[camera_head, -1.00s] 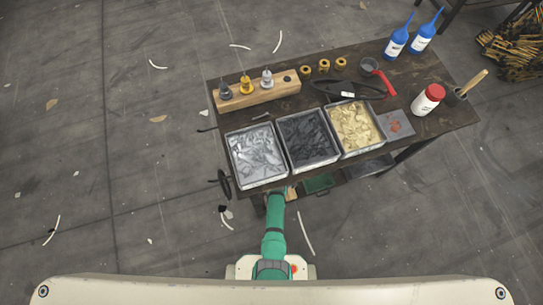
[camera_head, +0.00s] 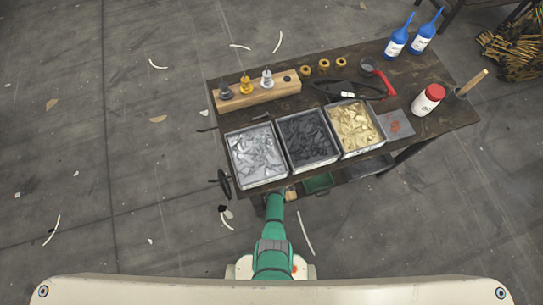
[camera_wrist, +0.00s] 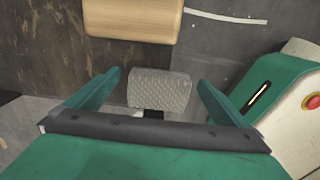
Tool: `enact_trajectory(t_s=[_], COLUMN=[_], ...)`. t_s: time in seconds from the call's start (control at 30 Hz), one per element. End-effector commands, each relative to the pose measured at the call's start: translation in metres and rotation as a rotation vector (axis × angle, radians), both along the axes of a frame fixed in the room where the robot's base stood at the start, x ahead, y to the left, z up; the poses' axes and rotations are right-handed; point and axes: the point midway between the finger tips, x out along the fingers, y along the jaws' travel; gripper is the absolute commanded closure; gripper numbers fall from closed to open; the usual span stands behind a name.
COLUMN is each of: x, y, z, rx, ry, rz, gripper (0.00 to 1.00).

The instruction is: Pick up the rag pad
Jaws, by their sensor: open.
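A grey, waffle-textured block, which looks like the rag pad (camera_wrist: 159,91), shows in the middle of the wrist view. My gripper (camera_wrist: 159,79) is open, with one green finger on each side of the pad. Gaps show between the pad and both fingers, so neither touches it in this view. A small dark part shows just below the pad. In the head view, the pad and my gripper are hidden below the front edge of the bench.
A pale wooden block (camera_wrist: 133,19) lies close beyond the pad. The dark bench (camera_head: 445,113) carries metal trays of silver (camera_head: 256,155), black (camera_head: 308,138) and yellow (camera_head: 355,127) pieces. A green tray (camera_head: 318,183) sits on the lower level. A handwheel (camera_head: 224,184) sticks out at left.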

Motion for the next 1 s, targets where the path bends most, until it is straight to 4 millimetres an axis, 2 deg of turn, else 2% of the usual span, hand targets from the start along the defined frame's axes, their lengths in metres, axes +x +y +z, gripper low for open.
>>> enact_trajectory(t_s=[0.07,0.2,0.27,0.73,1.0], x=[0.000,0.000,0.000,0.000,-0.001], y=[0.000,0.000,0.000,0.000,0.000], z=[0.000,0.000,0.000,0.004,0.023], rx=[0.000,0.000,0.000,0.000,-0.001], ry=[0.000,0.000,0.000,0.000,-0.001], rz=[0.000,0.000,0.000,0.000,0.000], gripper=[0.00,0.33,0.45,0.45,0.45])
